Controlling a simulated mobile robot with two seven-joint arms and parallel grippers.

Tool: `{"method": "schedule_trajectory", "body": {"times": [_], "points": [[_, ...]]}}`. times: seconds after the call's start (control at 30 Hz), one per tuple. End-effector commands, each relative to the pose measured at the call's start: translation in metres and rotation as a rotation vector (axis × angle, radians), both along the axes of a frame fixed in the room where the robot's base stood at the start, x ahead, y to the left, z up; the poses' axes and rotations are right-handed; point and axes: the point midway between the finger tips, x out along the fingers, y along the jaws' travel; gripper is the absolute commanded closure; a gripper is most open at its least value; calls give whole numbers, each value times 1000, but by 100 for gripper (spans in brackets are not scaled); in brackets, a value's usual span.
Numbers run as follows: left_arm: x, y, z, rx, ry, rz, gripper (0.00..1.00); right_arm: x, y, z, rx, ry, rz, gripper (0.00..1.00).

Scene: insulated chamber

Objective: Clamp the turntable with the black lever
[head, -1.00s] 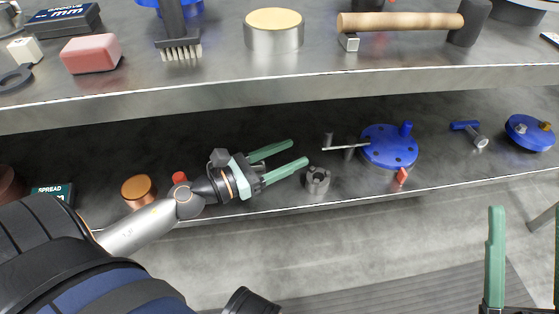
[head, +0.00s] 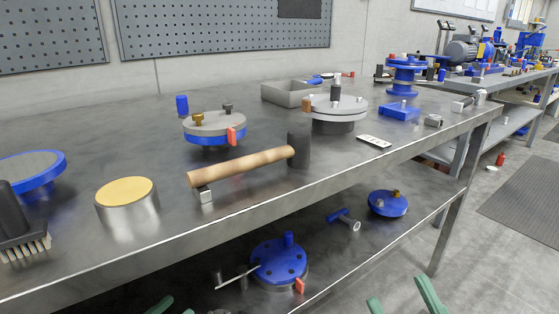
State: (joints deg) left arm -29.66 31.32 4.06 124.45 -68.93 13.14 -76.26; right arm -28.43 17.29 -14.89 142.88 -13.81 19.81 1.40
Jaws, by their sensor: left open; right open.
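Several turntables are in view and I cannot tell a black lever for certain on any. A grey-topped one with a blue base (head: 215,125) has a brass knob, a dark knob and a red tab. A larger grey one (head: 350,110) has a dark upright post. On the lower shelf, a blue turntable (head: 275,260) has a silver lever and a red tab, and a smaller blue one (head: 385,207) sits to its right. Only the green fingertips of my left gripper (head: 174,307) and my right gripper (head: 403,300) show at the bottom edge, apart and empty.
A mallet (head: 240,167) with a dark head lies on the upper bench (head: 330,180), beside a yellow-topped cylinder (head: 128,203). A brush (head: 22,235) is at the left. A grey tray (head: 290,93) stands at the back. Open floor (head: 490,235) lies to the right.

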Motion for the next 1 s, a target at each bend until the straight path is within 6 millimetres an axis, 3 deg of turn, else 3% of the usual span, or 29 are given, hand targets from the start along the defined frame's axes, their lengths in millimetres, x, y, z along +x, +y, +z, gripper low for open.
{"method": "schedule_trajectory", "body": {"times": [0.03, 0.17, 0.33, 0.53, 0.77, 1.0], "points": [[0, 1, 16, -59, 29, 17, 41, 6, -1, 10, -1, 35, -10, 41], [-1, 7, 41, -302, 144, 78, 41, 25, -5, 15, -7, 160, -42, 41], [-4, 15, 65, -687, 322, 187, 41, 47, -13, 9, -15, 359, -90, 41], [-14, 20, 85, -1148, 526, 331, 41, 60, -24, -5, -25, 601, -145, 41], [-36, 13, 98, -1675, 740, 529, 41, 53, -36, -24, -36, 879, -199, 41], [-72, -11, 112, -2210, 927, 780, 41, 24, -46, -42, -47, 1172, -248, 41]]}}
